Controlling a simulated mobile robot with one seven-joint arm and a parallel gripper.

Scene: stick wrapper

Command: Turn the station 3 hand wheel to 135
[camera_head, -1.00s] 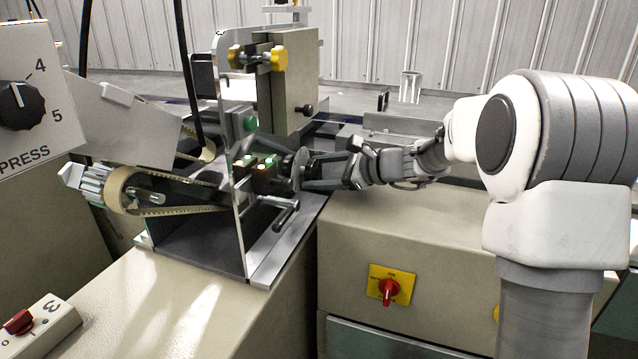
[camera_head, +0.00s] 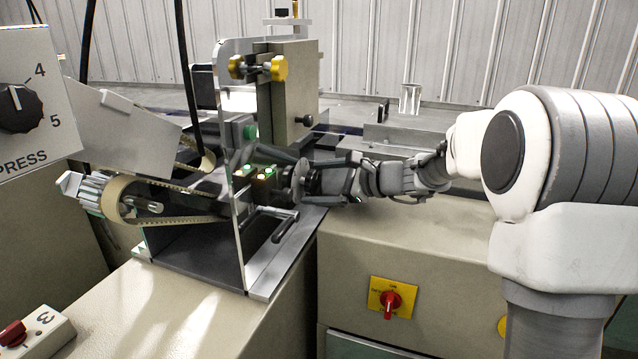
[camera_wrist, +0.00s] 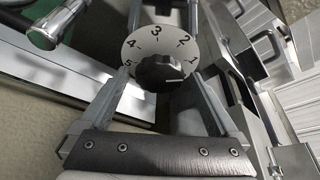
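In the wrist view a round grey dial disc (camera_wrist: 134,47) numbered 1 to 5 carries a black knob (camera_wrist: 158,73). The knob's white line points right, a little below the 1. In the head view the disc (camera_head: 300,176) is seen nearly edge-on beside the clear upright panel, partly hidden by my gripper. I cannot tell for sure that this is the station 3 hand wheel; no mark 135 is readable. My gripper (camera_wrist: 160,74) is open, its two fingers on either side of the knob with gaps showing. It also shows in the head view (camera_head: 312,178).
A crank handle (camera_head: 285,227) sits just below the disc. Small lit buttons (camera_head: 264,173) are close to its left. A grey block (camera_head: 288,90) with yellow knobs stands above. A red switch (camera_head: 390,300) is on the cabinet front. A box marked 3 (camera_head: 40,325) is lower left.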

